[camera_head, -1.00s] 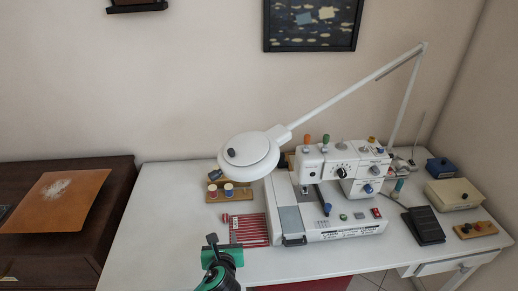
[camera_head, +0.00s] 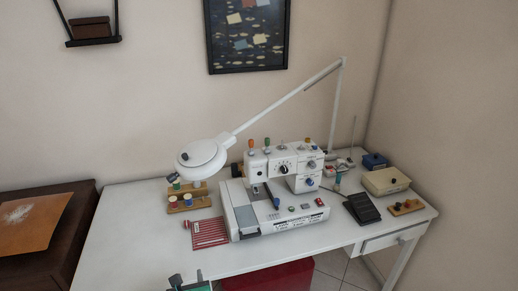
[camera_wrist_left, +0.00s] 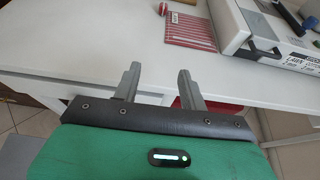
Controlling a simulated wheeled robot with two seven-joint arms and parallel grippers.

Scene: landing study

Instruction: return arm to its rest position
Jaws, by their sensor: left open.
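My left gripper (camera_head: 188,280) shows at the bottom edge of the head view, in front of the white table (camera_head: 130,225). In the left wrist view the left gripper (camera_wrist_left: 158,88) has its two grey fingers apart with nothing between them, near the table's front edge. A red striped cloth (camera_head: 209,233) lies flat on the table beyond it. It also shows in the left wrist view (camera_wrist_left: 190,30). My right gripper is in neither view.
A white sewing machine (camera_head: 270,210) stands on the table under a white lamp (camera_head: 202,155). Spool racks (camera_head: 188,203), a black pedal (camera_head: 362,208) and a cream box (camera_head: 386,181) stand around it. A red bin (camera_head: 270,278) is under the table. The table's left part is clear.

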